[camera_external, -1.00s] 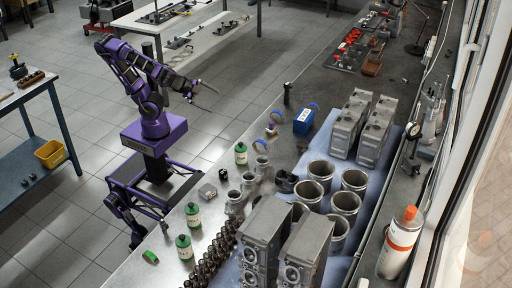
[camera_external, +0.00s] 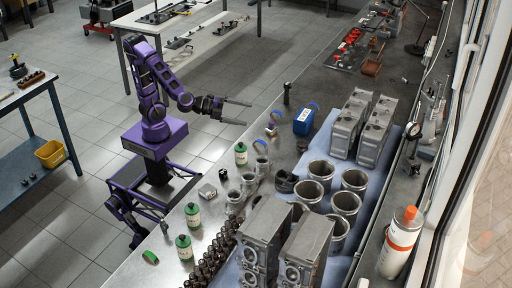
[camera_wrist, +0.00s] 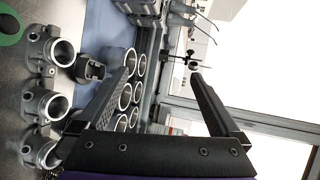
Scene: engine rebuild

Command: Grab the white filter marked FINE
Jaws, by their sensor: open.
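My gripper (camera_external: 248,113) is open and empty, stretched out above the left edge of the long workbench in the external view. Its two fingers also show spread apart in the wrist view (camera_wrist: 163,76). No marking FINE can be read in either view. I cannot tell whether any is the white filter.
Green bottles (camera_external: 240,154), metal throttle bodies (camera_wrist: 45,101), cylinder liners (camera_external: 345,203) and engine blocks (camera_external: 268,236) crowd the bench. A white-and-orange canister (camera_external: 398,245) stands near the window. The floor between the benches is clear.

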